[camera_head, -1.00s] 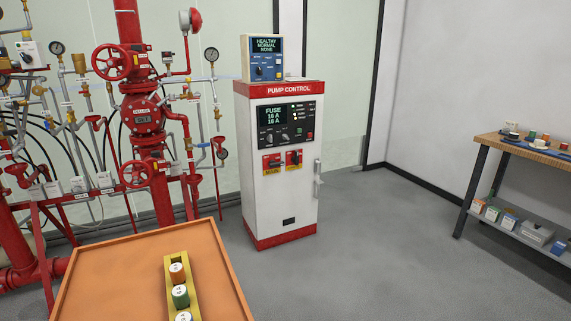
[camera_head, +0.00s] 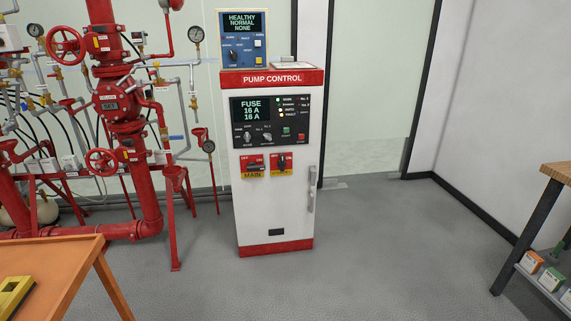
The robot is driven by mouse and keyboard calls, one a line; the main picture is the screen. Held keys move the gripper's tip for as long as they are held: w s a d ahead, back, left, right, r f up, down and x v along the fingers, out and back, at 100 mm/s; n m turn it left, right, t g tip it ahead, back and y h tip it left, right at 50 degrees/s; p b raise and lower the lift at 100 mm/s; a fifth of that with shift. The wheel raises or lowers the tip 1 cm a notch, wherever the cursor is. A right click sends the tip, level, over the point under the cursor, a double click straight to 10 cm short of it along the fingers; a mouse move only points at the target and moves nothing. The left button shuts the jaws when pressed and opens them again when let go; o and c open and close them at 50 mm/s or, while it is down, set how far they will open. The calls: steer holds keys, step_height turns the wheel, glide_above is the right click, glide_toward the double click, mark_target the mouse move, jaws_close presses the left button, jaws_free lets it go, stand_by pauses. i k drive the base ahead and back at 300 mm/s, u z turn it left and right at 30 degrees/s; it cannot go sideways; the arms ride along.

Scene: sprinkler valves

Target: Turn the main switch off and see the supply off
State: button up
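The pump control cabinet (camera_head: 272,215) stands upright in the middle of the head view, white with a red top band and red base. Its main switch (camera_head: 253,165) is a red block with a yellow label reading MAIN, on the left of the front. A second red and yellow switch (camera_head: 281,164) sits to its right. The display (camera_head: 250,109) reads FUSE, 16 A, 16 A. Small lamps on the panel beside it are lit. The main switch's exact handle position is too small to tell. My gripper is not in view.
A blue box (camera_head: 243,40) on top reads HEALTHY, NORMAL, NONE. Red pipes and valves (camera_head: 119,106) stand at left. An orange-topped table (camera_head: 45,262) is at lower left, a workbench (camera_head: 558,172) at right. The grey floor before the cabinet is clear.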

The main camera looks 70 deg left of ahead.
mark_target(252, 167)
steer(key=i, duration=1)
steer(key=u, duration=2.9)
steer(key=i, duration=2.3)
steer(key=z, duration=0.9)
